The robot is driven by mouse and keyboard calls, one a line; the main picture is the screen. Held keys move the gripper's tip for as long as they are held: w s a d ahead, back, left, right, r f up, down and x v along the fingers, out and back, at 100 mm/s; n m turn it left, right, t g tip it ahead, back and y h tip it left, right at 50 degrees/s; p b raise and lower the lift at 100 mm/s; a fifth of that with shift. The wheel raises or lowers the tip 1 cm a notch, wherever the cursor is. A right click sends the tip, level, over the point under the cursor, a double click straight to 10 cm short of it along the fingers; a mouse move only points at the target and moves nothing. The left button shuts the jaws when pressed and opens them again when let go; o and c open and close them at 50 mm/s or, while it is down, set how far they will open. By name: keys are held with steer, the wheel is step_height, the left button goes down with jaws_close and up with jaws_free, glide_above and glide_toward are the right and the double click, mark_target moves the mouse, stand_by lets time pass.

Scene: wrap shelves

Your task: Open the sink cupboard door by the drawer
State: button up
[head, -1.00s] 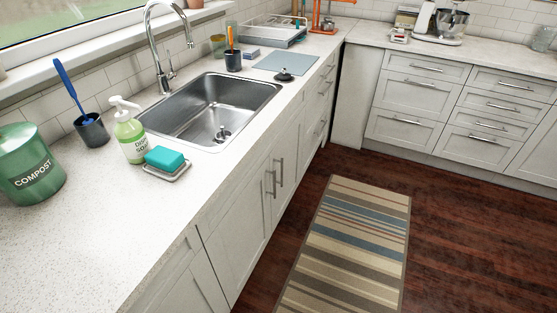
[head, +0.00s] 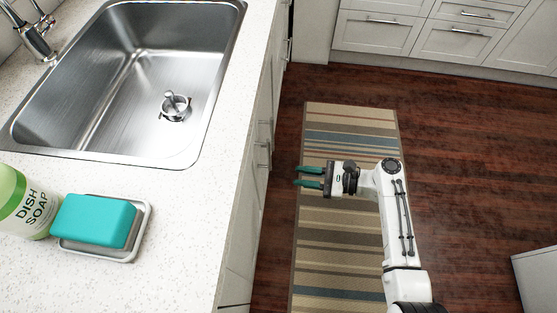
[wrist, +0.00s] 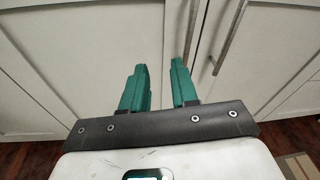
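The white sink cupboard doors (head: 244,205) run under the counter edge and look shut, seen at a steep angle in the head view. Two upright bar handles (head: 264,150) stand close together on them. In the wrist view, the left handle (wrist: 189,38) and the right handle (wrist: 231,36) stand on either side of the seam between the doors. My gripper (head: 311,177) is open and empty, its green fingers pointing at the doors from the right. In the wrist view my gripper (wrist: 159,66) faces the left door panel (wrist: 120,35); the left handle is just beyond the right fingertip.
The steel sink (head: 130,75), dish soap (head: 22,205) and teal sponge (head: 95,220) on its dish are on the counter. A striped rug (head: 325,240) lies under my arm. White drawers (head: 410,35) stand at the back. Dark wooden floor (head: 470,150) is open to the right.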

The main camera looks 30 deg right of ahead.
steer(key=w+a+m, duration=0.1)
steer(key=w, duration=0.2)
steer(key=w+a+m+t+b, duration=0.1)
steer(key=w+a, duration=0.1)
steer(key=w, duration=0.2)
steer(key=w+a+r+m+t, duration=0.1)
steer(key=w+a, duration=0.1)
steer(key=w, duration=0.1)
steer(key=shift+w+a, duration=0.1)
steer(key=shift+w, duration=0.3)
jaws_close()
